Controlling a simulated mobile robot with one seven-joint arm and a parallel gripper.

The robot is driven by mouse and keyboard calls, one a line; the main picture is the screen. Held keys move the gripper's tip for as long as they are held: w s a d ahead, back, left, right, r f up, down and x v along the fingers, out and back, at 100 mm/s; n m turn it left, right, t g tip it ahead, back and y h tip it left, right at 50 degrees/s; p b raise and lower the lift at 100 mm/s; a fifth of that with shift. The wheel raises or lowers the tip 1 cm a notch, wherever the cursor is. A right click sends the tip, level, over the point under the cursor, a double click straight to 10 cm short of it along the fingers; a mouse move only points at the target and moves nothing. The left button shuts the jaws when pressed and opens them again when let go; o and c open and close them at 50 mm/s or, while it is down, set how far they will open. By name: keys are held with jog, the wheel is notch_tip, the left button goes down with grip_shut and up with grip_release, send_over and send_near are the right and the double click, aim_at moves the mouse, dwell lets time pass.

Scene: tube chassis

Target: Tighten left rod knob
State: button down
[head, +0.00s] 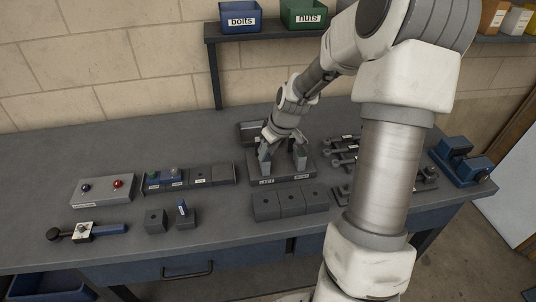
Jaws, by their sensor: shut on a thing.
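A dark fixture (283,178) stands in the middle of the bench, with a left label and a right label on its front edge. A left grey upright (265,162) and a right grey upright (300,158) rise from it. My gripper (267,146) comes down from above at the top of the left upright and is shut there on the left rod knob. The fingers hide the knob, so its seating and the rod are not clear in the head view.
A dark block row (290,204) lies in front of the fixture. A long tray (189,179) and a button box (102,189) stand left; tools (345,150) and a blue vise (461,162) lie right. A shelf with bins (240,18) hangs behind.

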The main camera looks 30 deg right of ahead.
jog(key=m+b, duration=0.1)
jog(key=m+h+b, duration=0.1)
jog(key=m, duration=0.1)
jog(key=m+h+b, duration=0.1)
jog(key=m, duration=0.1)
jog(key=shift+a+f+b, duration=0.1)
jog(key=shift+a+b, duration=0.25)
jog(key=shift+b, duration=0.05)
jog(key=m+h+b, duration=0.1)
jog(key=m, duration=0.2)
jog(key=m+g+h+b, duration=0.1)
jog(key=m+b, duration=0.1)
jog(key=m, duration=0.1)
jog(key=shift+w+a, duration=0.2)
jog(key=m+g, duration=0.1)
jog(key=m, duration=0.2)
jog(key=m+h, duration=0.1)
jog(key=m, duration=0.2)
jog(key=shift+w+r+g+h, duration=0.2)
jog(key=shift+g+h, duration=0.1)
jog(key=shift+g, duration=0.1)
jog(key=m+g, duration=0.1)
jog(key=m, duration=0.1)
jog(key=m+p, duration=0.1)
jog(key=m, duration=0.1)
jog(key=shift+w+m+g, duration=0.15)
jog(key=shift+m+g, duration=0.15)
jog(key=shift+g, duration=0.1)
